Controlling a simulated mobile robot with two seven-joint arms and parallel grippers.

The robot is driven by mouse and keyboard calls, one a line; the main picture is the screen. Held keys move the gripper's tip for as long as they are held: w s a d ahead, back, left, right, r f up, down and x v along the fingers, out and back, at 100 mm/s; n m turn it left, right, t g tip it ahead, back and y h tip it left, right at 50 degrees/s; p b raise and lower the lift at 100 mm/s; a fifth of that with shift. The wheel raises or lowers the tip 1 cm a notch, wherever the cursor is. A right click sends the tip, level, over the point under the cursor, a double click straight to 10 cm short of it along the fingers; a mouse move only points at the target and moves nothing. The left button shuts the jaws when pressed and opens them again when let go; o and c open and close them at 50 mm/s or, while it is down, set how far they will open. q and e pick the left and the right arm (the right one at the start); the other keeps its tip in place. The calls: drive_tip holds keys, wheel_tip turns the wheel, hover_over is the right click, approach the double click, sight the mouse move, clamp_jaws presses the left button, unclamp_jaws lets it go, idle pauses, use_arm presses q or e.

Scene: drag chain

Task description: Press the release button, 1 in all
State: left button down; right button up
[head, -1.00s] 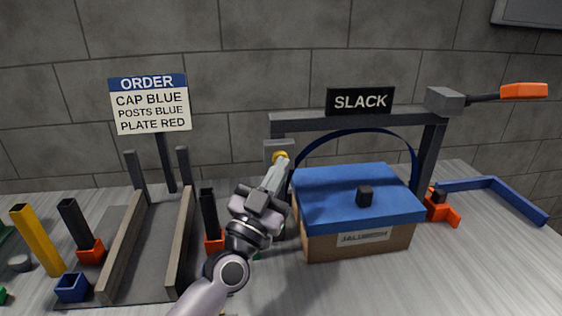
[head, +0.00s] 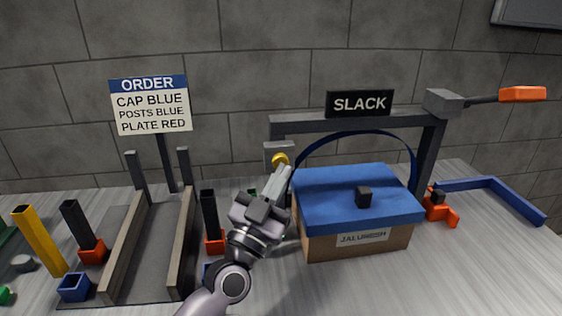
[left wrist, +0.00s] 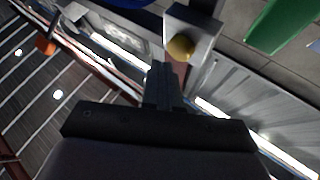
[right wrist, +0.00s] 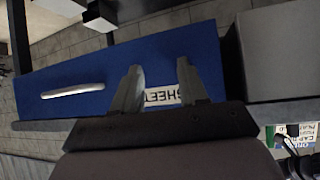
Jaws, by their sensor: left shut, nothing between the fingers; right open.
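The release button, a round yellow knob (head: 280,159), sits on a grey block on the left post of the grey frame. It also shows in the left wrist view (left wrist: 180,47). My left gripper (head: 284,169) is shut and empty, with its fingertips just below and right of the button in the head view. In the left wrist view its closed tips (left wrist: 164,66) lie just below the button, seemingly apart from it. My right gripper (right wrist: 157,85) is open and empty in the right wrist view, in front of a blue surface with a "SHEET" label. It is outside the head view.
A box with a blue lid (head: 335,190) stands under the frame, right of my left gripper. A SLACK sign (head: 360,102) and an orange-handled lever (head: 522,94) are on top. Rails (head: 130,245), posts and an order sign (head: 150,112) stand left.

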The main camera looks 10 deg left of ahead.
use_arm(q)
drive_tip(key=s, duration=0.1)
drive_tip(key=s+d+p, duration=0.1)
drive_tip(key=s, duration=0.1)
drive_tip(key=s+d+p, duration=0.1)
drive_tip(key=shift+s, duration=0.3)
idle(0.7)
